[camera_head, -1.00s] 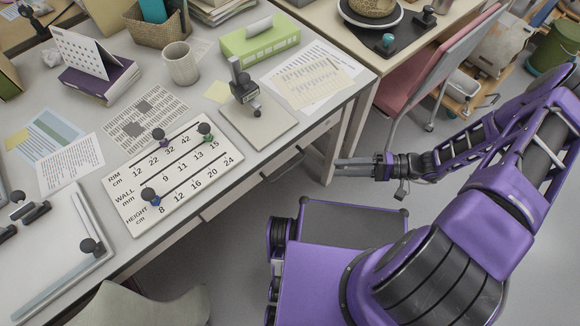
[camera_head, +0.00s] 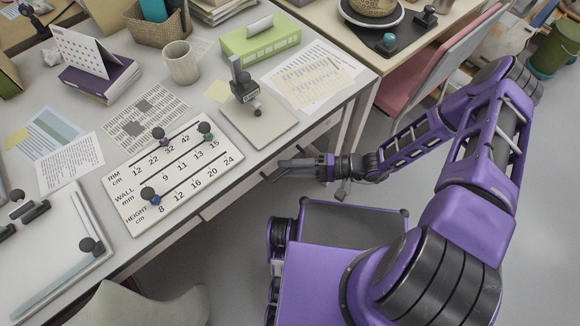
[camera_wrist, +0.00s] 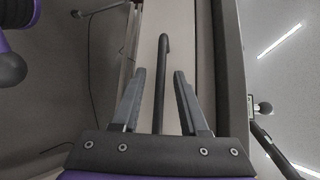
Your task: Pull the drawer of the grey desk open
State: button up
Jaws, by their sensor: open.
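The grey desk (camera_head: 200,101) fills the left of the head view, with pale fronts below its top edge. In the wrist view the pale drawer front (camera_wrist: 181,35) appears closed, with a dark bar handle (camera_wrist: 161,95) on it. My gripper (camera_wrist: 159,73) is open, with one finger on each side of the handle and a visible gap to each; I see no firm contact. In the head view my gripper (camera_head: 283,170) is at the desk's front, just below the top edge. The handle is hard to make out there.
A printed board with knobs (camera_head: 172,172) and a small stand (camera_head: 255,120) sit on the desk near its front edge. A pink chair (camera_head: 405,85) stands behind my arm. A pale chair back (camera_head: 140,305) is at the bottom left. Floor is clear right of my base.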

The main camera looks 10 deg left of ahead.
grip_shut()
dwell(1.4)
